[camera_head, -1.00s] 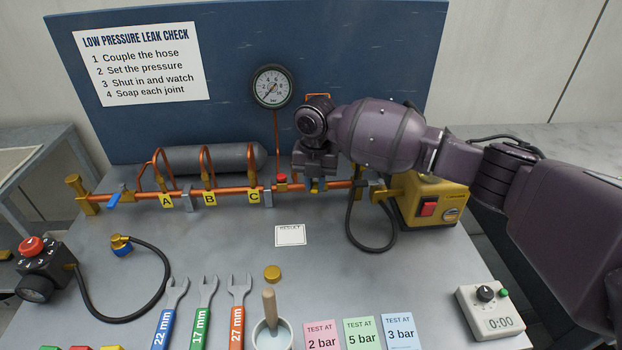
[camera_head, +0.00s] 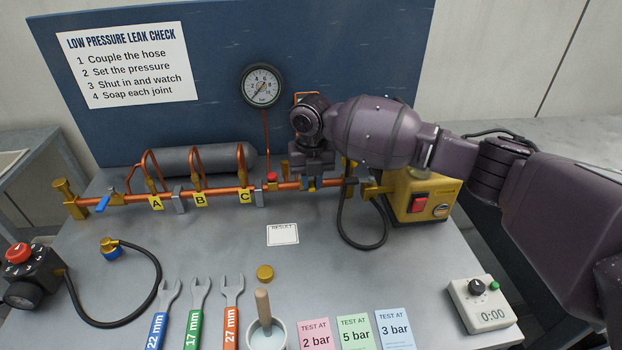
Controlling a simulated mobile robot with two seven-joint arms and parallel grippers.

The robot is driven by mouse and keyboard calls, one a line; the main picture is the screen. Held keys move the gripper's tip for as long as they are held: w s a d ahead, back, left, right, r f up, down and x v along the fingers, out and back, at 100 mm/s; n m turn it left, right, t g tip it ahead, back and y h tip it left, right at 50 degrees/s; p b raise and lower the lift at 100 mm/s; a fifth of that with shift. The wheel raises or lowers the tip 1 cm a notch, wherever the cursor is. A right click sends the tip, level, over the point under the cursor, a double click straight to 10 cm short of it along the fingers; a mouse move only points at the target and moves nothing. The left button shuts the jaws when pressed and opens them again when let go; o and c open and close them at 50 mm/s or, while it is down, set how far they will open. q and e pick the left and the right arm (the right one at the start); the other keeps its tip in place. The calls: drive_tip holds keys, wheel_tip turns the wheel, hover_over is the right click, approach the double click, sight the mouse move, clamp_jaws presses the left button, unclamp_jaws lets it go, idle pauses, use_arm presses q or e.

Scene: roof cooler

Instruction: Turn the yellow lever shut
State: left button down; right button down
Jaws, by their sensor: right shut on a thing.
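My right gripper (camera_head: 311,182) points down at the copper pipe (camera_head: 220,191), right of the C tag and the red button. It is shut, apparently on the yellow lever, which is almost wholly hidden by the fingers and wrist. I cannot tell the lever's angle. Only small yellow patches show around the fingers and just right of them. My left gripper is not in view.
A pressure gauge (camera_head: 262,85) stands behind the pipe on a thin riser. A yellow box (camera_head: 422,197) with a red switch and a black hose (camera_head: 364,243) lie right of the gripper. A blue lever (camera_head: 104,203) sits at the pipe's left end. The bench middle is mostly clear.

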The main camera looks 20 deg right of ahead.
sight(312, 184)
drive_tip(key=c, duration=1)
unclamp_jaws()
drive_tip(key=shift+c, duration=0.2)
drive_tip(key=shift+r, duration=0.1)
drive_tip(key=shift+r, duration=0.25)
wheel_tip(312, 184, up, 10)
drive_tip(key=p, duration=0.1)
